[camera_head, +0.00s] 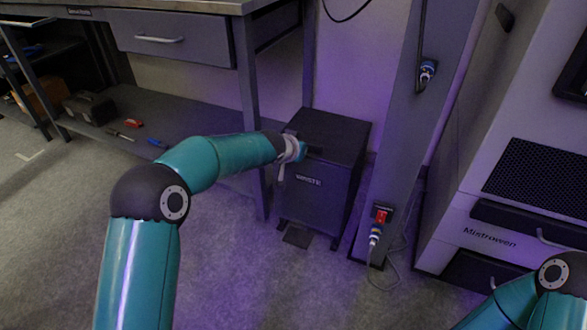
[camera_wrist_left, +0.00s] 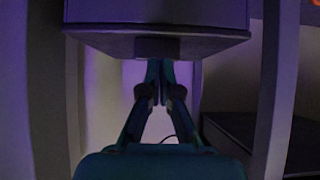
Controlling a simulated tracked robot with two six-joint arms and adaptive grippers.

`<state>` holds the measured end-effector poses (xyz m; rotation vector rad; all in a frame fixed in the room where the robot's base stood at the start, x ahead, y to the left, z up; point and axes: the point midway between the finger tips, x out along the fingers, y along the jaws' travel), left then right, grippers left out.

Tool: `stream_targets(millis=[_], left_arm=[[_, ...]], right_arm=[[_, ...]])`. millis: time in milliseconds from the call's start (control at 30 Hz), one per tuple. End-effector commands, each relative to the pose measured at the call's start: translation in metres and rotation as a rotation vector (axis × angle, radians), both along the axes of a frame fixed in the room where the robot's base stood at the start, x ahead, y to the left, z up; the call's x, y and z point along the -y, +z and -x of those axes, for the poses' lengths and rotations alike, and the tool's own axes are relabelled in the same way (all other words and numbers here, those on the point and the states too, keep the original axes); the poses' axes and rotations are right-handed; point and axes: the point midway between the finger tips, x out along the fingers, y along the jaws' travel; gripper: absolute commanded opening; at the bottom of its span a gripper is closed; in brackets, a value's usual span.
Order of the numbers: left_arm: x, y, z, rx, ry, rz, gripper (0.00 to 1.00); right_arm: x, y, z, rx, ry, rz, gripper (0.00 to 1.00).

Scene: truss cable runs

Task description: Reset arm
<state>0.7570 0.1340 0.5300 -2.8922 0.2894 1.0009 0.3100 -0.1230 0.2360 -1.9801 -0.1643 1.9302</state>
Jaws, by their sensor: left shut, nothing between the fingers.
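My left arm reaches in the camera_head view from the lower left towards the dark waste bin (camera_head: 325,200). My left gripper (camera_head: 301,151) is in front of the bin's upper left edge, partly hidden by its own wrist; contact cannot be told. In the left wrist view its fingers (camera_wrist_left: 160,68) are together with nothing between them, just below a dark overhanging box edge (camera_wrist_left: 100,42). My right arm shows only as teal links at the lower right of the camera_head view; its gripper is outside the picture.
A workbench (camera_head: 150,6) with a drawer (camera_head: 175,38) stands behind on the left, tools on its lower shelf. To the right a grey post (camera_head: 398,130) carries a red switch (camera_head: 381,216) and a plugged cable (camera_head: 375,236). A large cabinet (camera_head: 450,225) stands further right. The front floor is clear.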

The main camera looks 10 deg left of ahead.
Motion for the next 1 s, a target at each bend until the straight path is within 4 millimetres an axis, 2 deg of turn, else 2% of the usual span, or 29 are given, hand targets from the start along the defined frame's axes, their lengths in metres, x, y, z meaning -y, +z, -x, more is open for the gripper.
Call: stream_targets(millis=[33, 300, 500, 633, 667, 767, 833, 967, 1000], left_arm=[[-0.003, -0.01, 0.008, 0.002, 0.0, -0.001, 0.0], [-0.009, -0.015, 0.036, 0.003, 0.002, 0.0, 0.0], [-0.013, -0.014, 0.042, 0.002, 0.006, 0.0, 0.0], [-0.03, -0.02, 0.041, -0.025, 0.032, -0.002, 0.0], [-0.035, -0.027, 0.043, -0.043, 0.04, -0.003, 0.0], [-0.044, -0.067, 0.061, -0.141, 0.054, 0.002, 0.0], [-0.046, -0.103, 0.085, -0.239, 0.074, 0.033, 0.0], [-0.038, -0.173, 0.153, -0.45, 0.103, 0.129, 0.0], [-0.033, -0.191, 0.178, -0.513, 0.112, 0.162, 0.0]], right_arm=[[0.0, -0.018, 0.0, 0.0, 0.0, 0.0, 0.71], [0.0, -0.041, 0.0, 0.0, 0.0, 0.0, 0.71], [0.0, -0.043, 0.0, 0.0, 0.0, 0.0, 0.71], [0.0, -0.031, 0.0, 0.0, 0.0, 0.0, 0.71], [0.0, -0.027, 0.0, 0.0, 0.0, 0.0, 0.71], [0.0, -0.018, 0.0, 0.0, 0.0, 0.0, 0.71], [0.0, -0.01, 0.0, 0.0, 0.0, 0.0, 0.71], [0.0, 0.004, 0.0, 0.0, 0.0, 0.0, 0.71], [0.0, 0.008, 0.0, 0.0, 0.0, 0.0, 0.71]])
